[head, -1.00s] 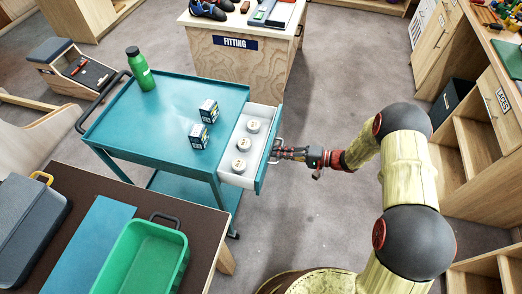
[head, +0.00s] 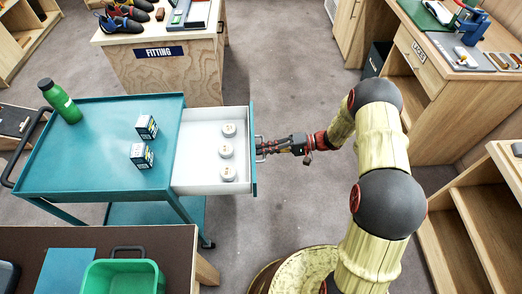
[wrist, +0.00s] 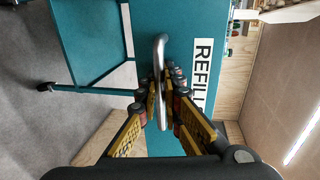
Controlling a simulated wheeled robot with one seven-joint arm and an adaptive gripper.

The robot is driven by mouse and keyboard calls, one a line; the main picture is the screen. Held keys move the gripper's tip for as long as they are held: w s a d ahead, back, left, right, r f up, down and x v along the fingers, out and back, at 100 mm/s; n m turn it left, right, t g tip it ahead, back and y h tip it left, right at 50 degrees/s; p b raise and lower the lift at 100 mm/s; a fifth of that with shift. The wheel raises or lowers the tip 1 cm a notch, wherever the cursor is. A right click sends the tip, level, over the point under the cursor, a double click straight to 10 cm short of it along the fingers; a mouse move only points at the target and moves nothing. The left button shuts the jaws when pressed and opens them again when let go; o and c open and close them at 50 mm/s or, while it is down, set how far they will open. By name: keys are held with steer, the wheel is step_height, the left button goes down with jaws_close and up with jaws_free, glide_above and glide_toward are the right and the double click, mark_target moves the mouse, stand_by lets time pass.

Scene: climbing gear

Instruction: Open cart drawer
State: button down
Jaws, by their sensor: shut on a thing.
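The teal cart (head: 85,165) stands at the left in the head view. Its white-lined drawer (head: 198,148) is pulled well out toward the right, with three round white items (head: 227,150) lying in a row inside. My gripper (head: 262,149) is at the drawer front, shut on the drawer's metal handle (head: 257,141). In the wrist view the handle (wrist: 161,60) runs between the yellow-padded fingers (wrist: 163,105). The teal drawer front (wrist: 150,45) carries a REFILLS-like label (wrist: 202,75), partly hidden by a finger.
A green bottle (head: 60,102) and two small boxes (head: 143,140) stand on the cart top. A dark table with a green bin (head: 122,277) is in front of the cart. The fitting bench (head: 165,72) is behind. Open floor (head: 290,90) lies right of the drawer.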

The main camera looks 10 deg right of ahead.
steer(key=c, duration=2.3)
jaws_free()
steer(key=w+v, duration=0.1)
steer(key=v, duration=1.1)
steer(key=shift+s, duration=0.4)
